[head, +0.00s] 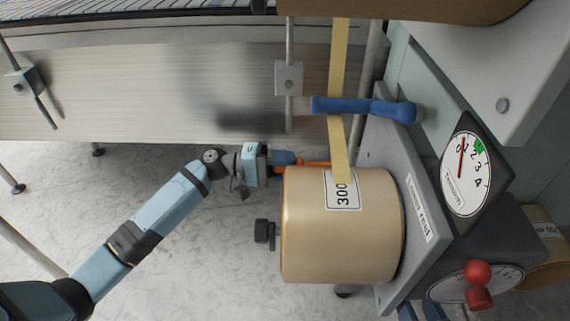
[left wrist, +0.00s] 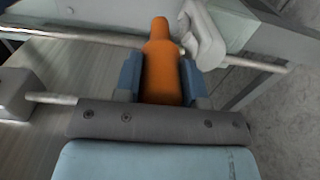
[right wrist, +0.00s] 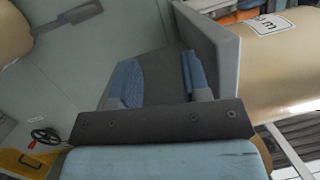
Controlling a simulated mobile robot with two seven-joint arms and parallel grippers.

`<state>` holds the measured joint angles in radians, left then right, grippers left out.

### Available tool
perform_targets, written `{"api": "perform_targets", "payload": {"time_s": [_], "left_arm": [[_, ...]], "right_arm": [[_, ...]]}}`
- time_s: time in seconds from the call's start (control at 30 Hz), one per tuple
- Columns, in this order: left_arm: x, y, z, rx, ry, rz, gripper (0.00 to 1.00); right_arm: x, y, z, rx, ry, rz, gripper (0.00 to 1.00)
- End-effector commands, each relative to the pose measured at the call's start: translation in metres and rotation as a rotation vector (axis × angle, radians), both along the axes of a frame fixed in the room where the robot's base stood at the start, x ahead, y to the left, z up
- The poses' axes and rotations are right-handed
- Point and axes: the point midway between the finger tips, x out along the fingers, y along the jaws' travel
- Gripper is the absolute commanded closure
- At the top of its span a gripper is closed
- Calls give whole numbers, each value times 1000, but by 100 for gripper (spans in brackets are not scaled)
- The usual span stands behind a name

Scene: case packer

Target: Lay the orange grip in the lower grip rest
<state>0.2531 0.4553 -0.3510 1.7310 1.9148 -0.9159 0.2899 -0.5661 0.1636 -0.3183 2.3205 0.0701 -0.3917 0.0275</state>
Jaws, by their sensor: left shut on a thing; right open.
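The orange grip (head: 312,164) shows in the head view as a thin orange bar at the upper edge of the tape roll. My left gripper (head: 283,159) is shut on it. In the left wrist view the orange grip (left wrist: 161,75) stands between the two blue fingers (left wrist: 160,80), its narrow end pointing away. A light grey curved bracket (left wrist: 204,38), possibly the grip rest, is right beside that narrow end; I cannot tell whether they touch. My right gripper (right wrist: 156,82) is open and empty near a grey plate; in the head view only blue finger parts (head: 420,311) show at the bottom edge.
A large tan tape roll (head: 330,240) labelled 300 sits against a grey plate (head: 425,215). A blue handle (head: 365,107) crosses the yellow tape strip (head: 338,70). A dial (head: 465,172) and a red knob (head: 478,283) are at right. Open floor (head: 190,270) lies lower left.

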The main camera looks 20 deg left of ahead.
Motion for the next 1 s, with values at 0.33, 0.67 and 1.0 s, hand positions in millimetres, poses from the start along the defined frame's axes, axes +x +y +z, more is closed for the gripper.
{"api": "perform_targets", "payload": {"time_s": [0.33, 0.67, 1.0], "left_arm": [[0, 0, -9, -1, 0, 0, 100], [0, 0, -12, -1, 0, 0, 100], [0, 0, -11, -1, 0, 0, 47]], "right_arm": [[3, 9, 8, 37, -48, 13, 57], [3, 9, 17, 50, -76, 16, 57], [4, 9, 18, 48, -78, 16, 57]]}}
